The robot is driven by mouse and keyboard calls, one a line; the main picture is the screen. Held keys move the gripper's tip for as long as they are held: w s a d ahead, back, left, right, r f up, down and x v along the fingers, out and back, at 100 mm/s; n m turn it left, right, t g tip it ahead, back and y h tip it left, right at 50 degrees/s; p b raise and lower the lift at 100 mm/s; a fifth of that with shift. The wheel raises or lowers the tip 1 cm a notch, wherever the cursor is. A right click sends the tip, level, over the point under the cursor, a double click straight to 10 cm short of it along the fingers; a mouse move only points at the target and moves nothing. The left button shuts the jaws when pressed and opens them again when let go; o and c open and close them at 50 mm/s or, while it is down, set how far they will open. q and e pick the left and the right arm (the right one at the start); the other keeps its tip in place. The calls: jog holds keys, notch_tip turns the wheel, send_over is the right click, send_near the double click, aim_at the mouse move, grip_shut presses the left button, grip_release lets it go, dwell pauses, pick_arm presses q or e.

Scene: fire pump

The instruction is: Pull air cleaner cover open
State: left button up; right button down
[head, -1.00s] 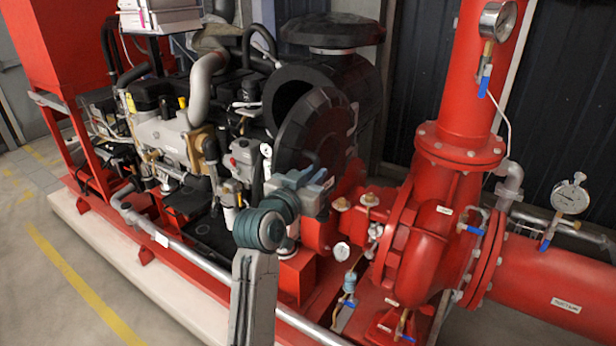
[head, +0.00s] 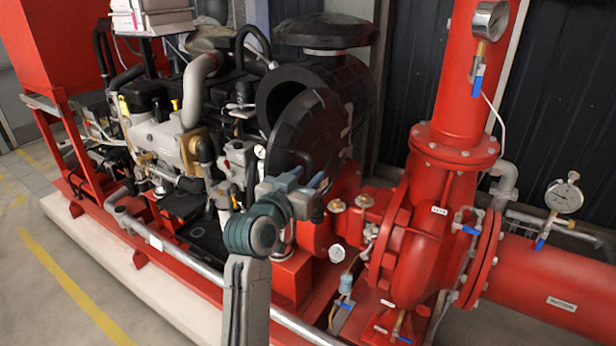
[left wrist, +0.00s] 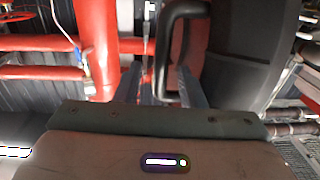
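The air cleaner (head: 352,88) is a black drum behind the pump. Its round black cover (head: 310,130) stands ajar at the front, with a dark opening showing to its left. In the left wrist view the cover (left wrist: 245,55) fills the upper right, with a black loop handle (left wrist: 163,50) in front of it. My left gripper (head: 306,181) is at the cover's lower edge. In the left wrist view its fingers (left wrist: 160,85) are apart, with the handle's lower end between them; contact cannot be told. My right gripper is out of view.
The red pump casing (head: 415,250) and its pipes with gauges stand close on the right. The engine (head: 170,140) is on the left. A grey rail (head: 190,262) runs along the front of the red base. The floor at lower left is clear.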

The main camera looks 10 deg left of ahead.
pick_arm(q)
jog(key=b+v, duration=0.3)
jog(key=v, duration=0.6)
jog(key=shift+s, duration=0.25)
jog(key=shift+d, duration=0.1)
